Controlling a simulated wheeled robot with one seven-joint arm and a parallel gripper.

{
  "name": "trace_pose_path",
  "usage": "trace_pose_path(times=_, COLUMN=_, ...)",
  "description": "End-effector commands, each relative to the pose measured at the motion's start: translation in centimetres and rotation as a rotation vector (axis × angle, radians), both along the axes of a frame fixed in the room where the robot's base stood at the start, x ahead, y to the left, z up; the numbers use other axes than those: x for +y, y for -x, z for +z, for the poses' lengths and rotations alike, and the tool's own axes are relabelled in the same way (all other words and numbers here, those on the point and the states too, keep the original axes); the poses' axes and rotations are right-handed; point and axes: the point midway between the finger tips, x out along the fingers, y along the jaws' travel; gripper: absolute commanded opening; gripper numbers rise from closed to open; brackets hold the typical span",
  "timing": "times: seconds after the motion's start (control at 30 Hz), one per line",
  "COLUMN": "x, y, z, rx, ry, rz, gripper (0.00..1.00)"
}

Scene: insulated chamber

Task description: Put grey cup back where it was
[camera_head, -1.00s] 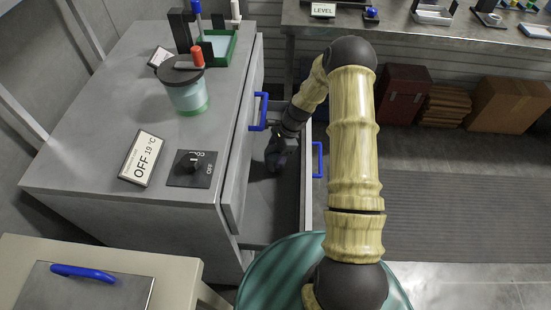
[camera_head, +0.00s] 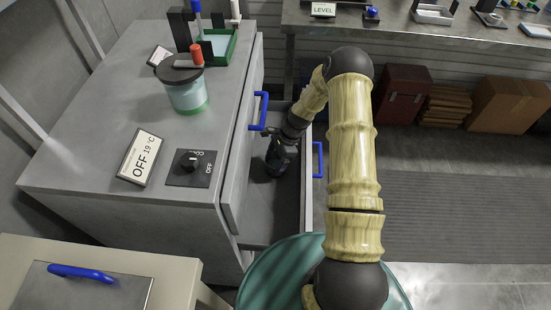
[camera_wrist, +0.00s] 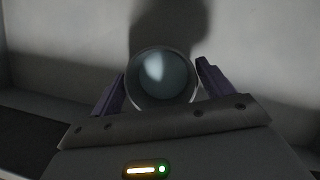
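My gripper (camera_head: 277,162) is down inside the open drawer (camera_head: 306,200) of the grey chamber. In the wrist view its two dark purple fingers (camera_wrist: 161,80) stand close on either side of a round grey cup (camera_wrist: 162,78). The cup's rim faces the camera, centred between the fingers with almost no gap, so the gripper looks shut on it. The cup's lower part and its contact with the drawer floor are hidden. In the head view I cannot make the cup out from the dark gripper.
Blue handles (camera_head: 318,160) stick out from the drawer fronts. A teal round surface (camera_head: 270,275) lies below my arm.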

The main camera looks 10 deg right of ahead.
Motion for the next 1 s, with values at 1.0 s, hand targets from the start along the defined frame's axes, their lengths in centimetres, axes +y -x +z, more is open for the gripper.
trace_pose_path(times=1.0, x=-3.9, y=-0.4, z=9.8, rx=-0.002, ry=0.001, rz=-0.001, gripper=0.88)
